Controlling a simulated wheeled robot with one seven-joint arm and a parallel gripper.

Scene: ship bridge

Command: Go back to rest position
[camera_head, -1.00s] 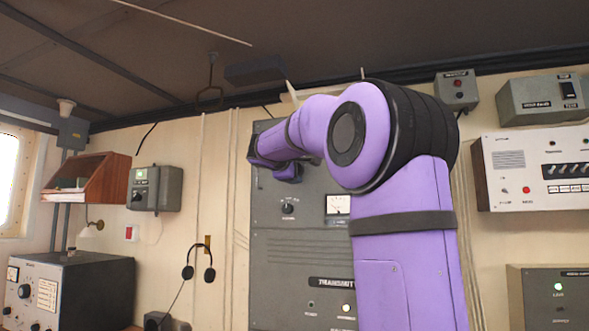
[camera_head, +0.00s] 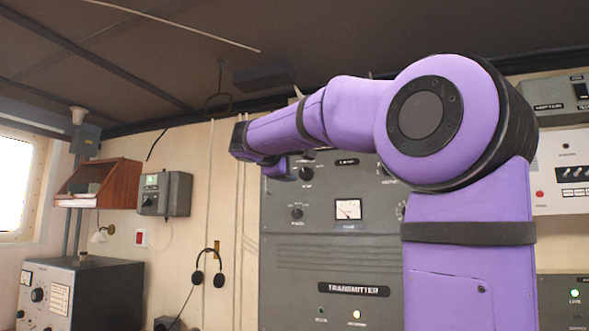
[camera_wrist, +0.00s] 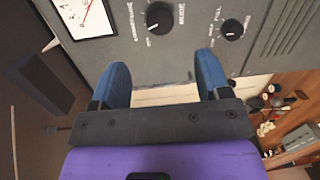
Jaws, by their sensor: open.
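My gripper (camera_wrist: 163,80) shows in the wrist view with its two blue fingers apart and nothing between them. Its fingertips are close to the face of a grey panel (camera_wrist: 185,55) with black knobs and part of a dial. In the head view my purple arm reaches up and bends to the left across the grey transmitter cabinet (camera_head: 335,265). The fingers cannot be made out in the head view.
A wooden wall shelf (camera_head: 108,182), a grey wall box (camera_head: 165,192) and a headset (camera_head: 209,268) are on the left. A grey instrument (camera_head: 85,295) stands at lower left. A white control panel (camera_head: 565,170) is partly hidden behind my arm at right.

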